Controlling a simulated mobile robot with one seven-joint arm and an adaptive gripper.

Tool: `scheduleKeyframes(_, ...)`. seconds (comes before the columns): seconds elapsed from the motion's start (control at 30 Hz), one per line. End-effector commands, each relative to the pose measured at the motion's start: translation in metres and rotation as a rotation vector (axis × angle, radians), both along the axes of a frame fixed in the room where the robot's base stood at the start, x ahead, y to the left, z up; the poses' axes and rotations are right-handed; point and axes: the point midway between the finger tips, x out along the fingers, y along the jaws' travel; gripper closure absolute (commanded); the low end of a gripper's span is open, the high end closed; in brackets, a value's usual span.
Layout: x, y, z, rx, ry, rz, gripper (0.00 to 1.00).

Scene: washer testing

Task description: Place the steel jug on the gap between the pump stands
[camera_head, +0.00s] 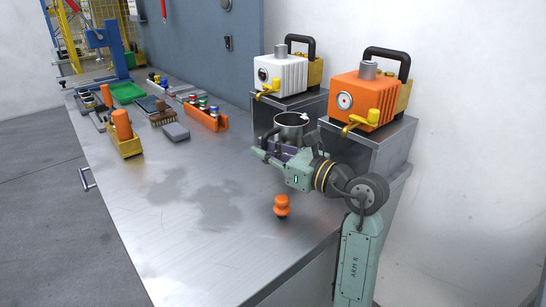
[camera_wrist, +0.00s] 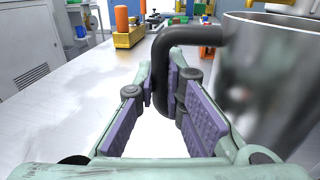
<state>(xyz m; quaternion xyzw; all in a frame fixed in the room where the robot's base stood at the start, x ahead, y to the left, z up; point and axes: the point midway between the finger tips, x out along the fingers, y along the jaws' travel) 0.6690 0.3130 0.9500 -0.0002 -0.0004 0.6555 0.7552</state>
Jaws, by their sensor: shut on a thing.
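The steel jug (camera_head: 290,121) is upright, its open rim showing between the two pump stands in the head view. Its lower part is hidden behind my gripper (camera_head: 268,153). In the wrist view the jug's shiny wall (camera_wrist: 265,75) fills the right side, and its dark handle (camera_wrist: 190,36) runs down between my fingers (camera_wrist: 168,88), which are shut on it. The left pump stand (camera_head: 290,106) carries a white pump; the right pump stand (camera_head: 370,140) carries an orange pump. I cannot tell whether the jug's base touches the bench.
The white pump (camera_head: 284,72) and orange pump (camera_head: 364,97) have yellow taps jutting forward near the jug. An orange knob-shaped object (camera_head: 281,206) stands on the bench (camera_head: 170,220) in front of my arm. Trays and tools lie at the far left. The bench middle is clear.

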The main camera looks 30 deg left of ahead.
Motion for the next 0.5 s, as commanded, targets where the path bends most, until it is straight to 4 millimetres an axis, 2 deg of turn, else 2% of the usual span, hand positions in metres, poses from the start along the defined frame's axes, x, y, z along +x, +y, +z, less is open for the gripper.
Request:
scheduleKeyframes(0.1, 0.013, -0.002, 0.0, -0.001, 0.0, 0.0, 1.0)
scheduleKeyframes(0.3, 0.026, -0.006, -0.001, 0.0, 0.001, 0.001, 1.0)
scheduleKeyframes(0.5, 0.025, -0.005, -0.027, 0.0, 0.003, 0.002, 1.0)
